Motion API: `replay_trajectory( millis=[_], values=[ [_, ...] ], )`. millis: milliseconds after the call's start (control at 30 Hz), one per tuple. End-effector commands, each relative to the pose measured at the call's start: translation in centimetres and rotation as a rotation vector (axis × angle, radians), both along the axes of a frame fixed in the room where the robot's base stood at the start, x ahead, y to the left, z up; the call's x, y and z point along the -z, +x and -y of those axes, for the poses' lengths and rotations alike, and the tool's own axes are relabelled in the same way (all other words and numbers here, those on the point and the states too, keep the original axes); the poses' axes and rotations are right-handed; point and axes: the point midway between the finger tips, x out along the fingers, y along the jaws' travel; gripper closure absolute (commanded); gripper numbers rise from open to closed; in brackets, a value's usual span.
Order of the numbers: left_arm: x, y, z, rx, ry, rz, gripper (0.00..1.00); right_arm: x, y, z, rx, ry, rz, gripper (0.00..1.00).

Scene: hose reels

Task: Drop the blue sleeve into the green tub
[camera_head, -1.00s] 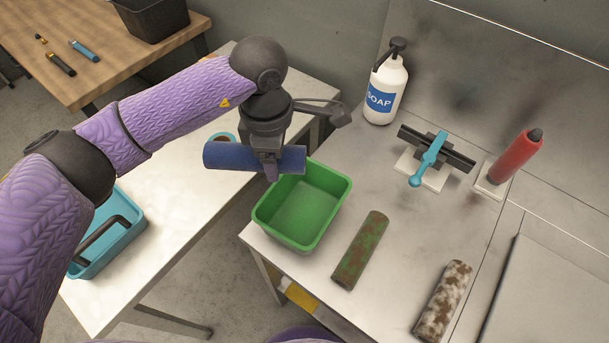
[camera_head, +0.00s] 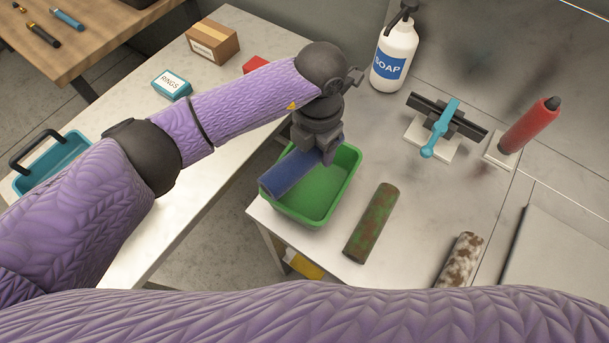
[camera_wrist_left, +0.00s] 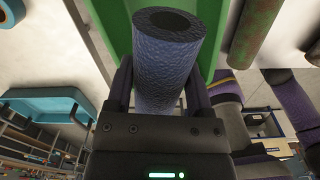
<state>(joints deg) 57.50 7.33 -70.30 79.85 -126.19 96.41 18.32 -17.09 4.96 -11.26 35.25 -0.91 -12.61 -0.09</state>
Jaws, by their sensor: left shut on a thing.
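The blue sleeve (camera_head: 287,174) is a dark blue hollow tube. My left gripper (camera_head: 322,150) is shut on it and holds it over the green tub (camera_head: 338,196), tilted in the head view. In the left wrist view the sleeve (camera_wrist_left: 166,58) stands between the two fingers of the left gripper (camera_wrist_left: 160,92), with its open end showing and the green tub (camera_wrist_left: 118,22) behind it. The tub sits at the left corner of the grey worktop, and its visible floor is bare. Whether the sleeve touches the tub's rim is unclear. My right gripper is not seen.
A green rusty tube (camera_head: 371,224) lies right of the tub, with a brown-white tube (camera_head: 461,262) beyond. A soap bottle (camera_head: 393,55), a teal-handled clamp (camera_head: 440,130) and a red cylinder (camera_head: 528,126) stand behind. A teal caddy (camera_head: 55,165) is on the left table.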

Motion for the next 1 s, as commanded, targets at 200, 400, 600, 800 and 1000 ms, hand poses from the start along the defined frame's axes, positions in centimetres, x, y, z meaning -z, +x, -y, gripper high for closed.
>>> replay_trajectory(
  millis=[200, 400, 600, 800, 1000],
  values=[
    [-0.2, 0.0, 0.0, 0.001, -0.001, 0.001, 0.18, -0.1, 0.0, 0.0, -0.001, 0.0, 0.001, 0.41],
    [-0.2, 0.0, 0.0, 0.002, -0.001, 0.001, 0.0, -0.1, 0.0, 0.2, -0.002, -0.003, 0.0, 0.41],
    [-1.4, 0.1, 0.0, 0.002, -0.003, 0.004, 0.0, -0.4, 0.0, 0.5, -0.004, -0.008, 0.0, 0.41],
    [-6.6, 0.2, 0.0, 0.003, -0.002, 0.006, 0.0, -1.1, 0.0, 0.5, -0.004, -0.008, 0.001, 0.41],
    [-9.7, 0.1, 0.0, 0.001, -0.001, 0.002, 0.0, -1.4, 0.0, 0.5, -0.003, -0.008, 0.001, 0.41]
  ],
)
